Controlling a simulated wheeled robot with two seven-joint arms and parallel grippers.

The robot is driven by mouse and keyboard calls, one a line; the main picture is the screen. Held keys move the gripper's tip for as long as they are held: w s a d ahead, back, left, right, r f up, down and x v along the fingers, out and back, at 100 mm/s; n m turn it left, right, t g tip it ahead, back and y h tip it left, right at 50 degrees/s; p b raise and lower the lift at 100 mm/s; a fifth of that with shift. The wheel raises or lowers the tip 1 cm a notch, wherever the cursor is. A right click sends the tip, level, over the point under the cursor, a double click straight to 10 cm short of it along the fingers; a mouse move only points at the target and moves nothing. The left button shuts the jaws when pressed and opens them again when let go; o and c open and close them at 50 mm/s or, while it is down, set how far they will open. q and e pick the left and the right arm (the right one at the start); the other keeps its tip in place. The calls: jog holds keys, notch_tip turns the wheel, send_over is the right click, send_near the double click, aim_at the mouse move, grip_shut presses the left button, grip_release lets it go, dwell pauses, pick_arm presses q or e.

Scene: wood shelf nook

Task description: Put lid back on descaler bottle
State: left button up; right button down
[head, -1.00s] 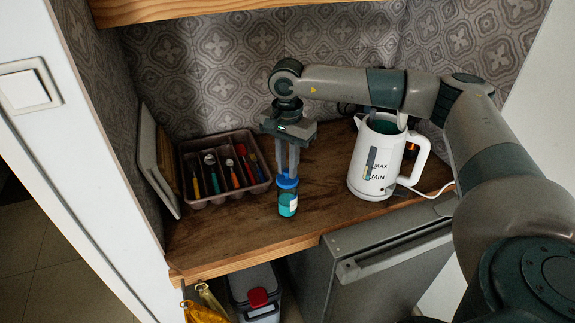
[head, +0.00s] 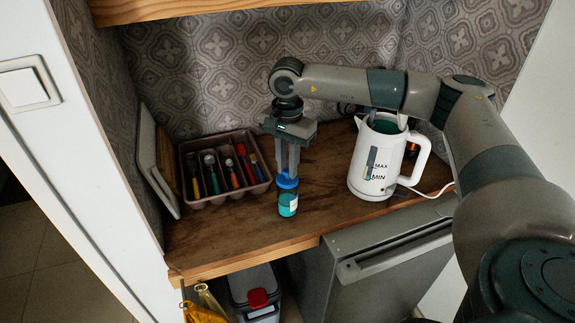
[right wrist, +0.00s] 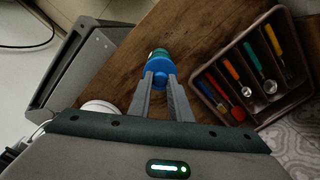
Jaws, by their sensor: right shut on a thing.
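The descaler bottle (head: 288,205) is small and teal with a pale label. It stands upright on the wooden counter near its front edge, between the cutlery tray and the kettle. The blue lid (head: 287,181) is at the top of the bottle; I cannot tell whether it is seated or just above. My right gripper (head: 287,174) points straight down from above and is shut on the lid. In the right wrist view the lid (right wrist: 160,73) sits between the fingertips, with the teal bottle (right wrist: 159,53) showing just beyond it. My left gripper is not in view.
A cutlery tray (head: 216,198) with several utensils stands to the left of the bottle. A white kettle (head: 370,184) stands to the right, close under my right arm. A board (head: 157,165) leans on the left wall. The wooden counter (head: 235,233) is bare in front.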

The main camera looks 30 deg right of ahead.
jog(key=shift+f+b, duration=0.2)
jog(key=shift+b, duration=0.8)
dwell(1.9)
dwell(0.4)
jog(key=c, duration=1.1)
grip_release()
jog(key=shift+r, duration=0.2)
jog(key=shift+r+p, duration=1.4)
jog(key=shift+r, duration=1.95)
grip_shut()
